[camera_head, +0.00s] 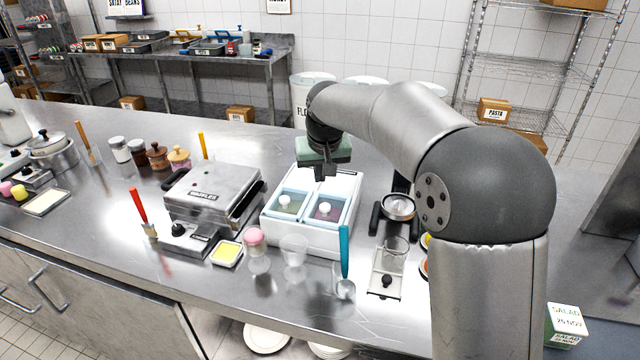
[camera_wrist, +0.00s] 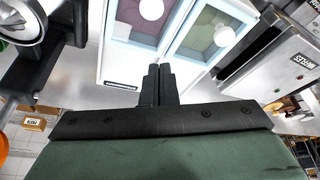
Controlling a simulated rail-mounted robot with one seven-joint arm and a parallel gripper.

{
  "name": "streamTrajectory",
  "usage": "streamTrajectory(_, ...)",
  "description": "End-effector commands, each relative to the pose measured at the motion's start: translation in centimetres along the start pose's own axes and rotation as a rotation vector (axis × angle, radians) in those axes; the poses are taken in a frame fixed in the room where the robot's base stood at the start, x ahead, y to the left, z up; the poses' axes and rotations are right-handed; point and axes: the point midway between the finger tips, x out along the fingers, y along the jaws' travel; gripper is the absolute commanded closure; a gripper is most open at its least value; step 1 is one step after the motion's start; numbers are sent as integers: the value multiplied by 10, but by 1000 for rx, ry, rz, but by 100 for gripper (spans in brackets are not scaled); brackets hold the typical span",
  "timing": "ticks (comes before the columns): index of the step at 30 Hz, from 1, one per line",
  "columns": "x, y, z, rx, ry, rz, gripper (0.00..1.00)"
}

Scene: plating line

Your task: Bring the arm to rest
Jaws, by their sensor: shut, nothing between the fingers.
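My gripper (camera_head: 325,172) hangs from my bent grey arm above the back part of a white two-lid box (camera_head: 305,236) on the steel counter. Its black fingers are together with nothing between them. In the wrist view my gripper (camera_wrist: 157,84) also shows shut, with the fingertips in front of the white box (camera_wrist: 150,55). The green body of the gripper fills the bottom of that view. The gripper looks apart from the box, but the exact height is hard to tell.
A waffle maker (camera_head: 212,190) stands left of the box. A scale (camera_head: 385,275) with a glass stands to the right. In front are a clear cup (camera_head: 293,250), a pink-topped jar (camera_head: 255,240) and a blue-handled ladle (camera_head: 344,255). The counter behind the box looks clear.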

Motion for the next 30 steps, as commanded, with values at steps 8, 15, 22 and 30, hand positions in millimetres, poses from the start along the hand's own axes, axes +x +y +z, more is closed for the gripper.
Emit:
streamTrajectory(8, -48, 1, 0, 1, 4, 1, 100)
streamTrajectory(15, -64, 10, 14, 10, -13, 9, 100)
streamTrajectory(22, -70, 68, 139, 83, -119, 55, 100)
streamTrajectory(30, -58, 101, 324, 206, -255, 60, 100)
